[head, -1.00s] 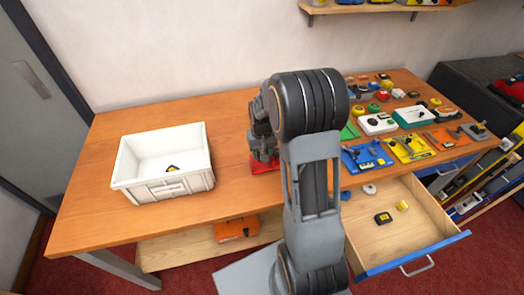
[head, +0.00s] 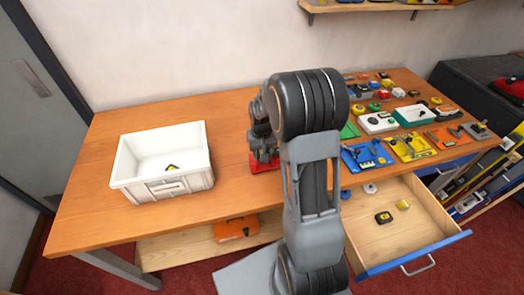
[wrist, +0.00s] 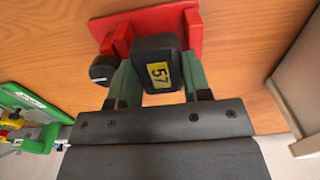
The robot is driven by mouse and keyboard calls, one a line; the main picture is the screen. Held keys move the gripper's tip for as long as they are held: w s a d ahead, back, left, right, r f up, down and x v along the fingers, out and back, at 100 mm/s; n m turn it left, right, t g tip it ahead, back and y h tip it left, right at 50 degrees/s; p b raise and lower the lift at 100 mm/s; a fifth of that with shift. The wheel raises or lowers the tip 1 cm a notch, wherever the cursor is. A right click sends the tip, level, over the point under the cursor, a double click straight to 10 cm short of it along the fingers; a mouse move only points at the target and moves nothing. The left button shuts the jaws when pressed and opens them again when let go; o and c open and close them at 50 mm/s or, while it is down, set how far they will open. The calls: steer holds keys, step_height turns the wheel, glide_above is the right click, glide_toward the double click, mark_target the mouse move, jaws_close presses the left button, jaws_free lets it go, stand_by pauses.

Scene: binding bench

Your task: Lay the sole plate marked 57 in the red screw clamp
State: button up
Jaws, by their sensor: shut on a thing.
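The sole plate marked 57 (wrist: 158,72) is a dark block with a yellow label, seen close up in the wrist view. My gripper (wrist: 157,80) is shut on it, with a green finger on each side. The red screw clamp (wrist: 152,22) is just beyond the plate, with red walls on both sides and a black knob (wrist: 103,68) at its left. The plate overlaps the clamp in this view; I cannot tell whether it touches the clamp's bed. In the head view the red clamp (head: 263,168) is partly hidden below my gripper (head: 262,150).
A white bin (head: 163,188) stands on the left of the wooden bench (head: 95,215). Blue, yellow and orange fixtures and small parts fill the right side. A drawer (head: 405,235) is open at the front right. Bench space between bin and clamp is clear.

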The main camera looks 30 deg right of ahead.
stand_by(0.3)
steer(key=o, duration=0.9)
steer(key=shift+a, duration=0.1)
steer(key=shift+c, duration=0.4)
steer(key=shift+o, duration=1.2)
steer(key=shift+f, duration=0.1)
step_height(320, 180, up, 12)
steer(key=p, duration=0.8)
steer(key=shift+f, duration=0.2)
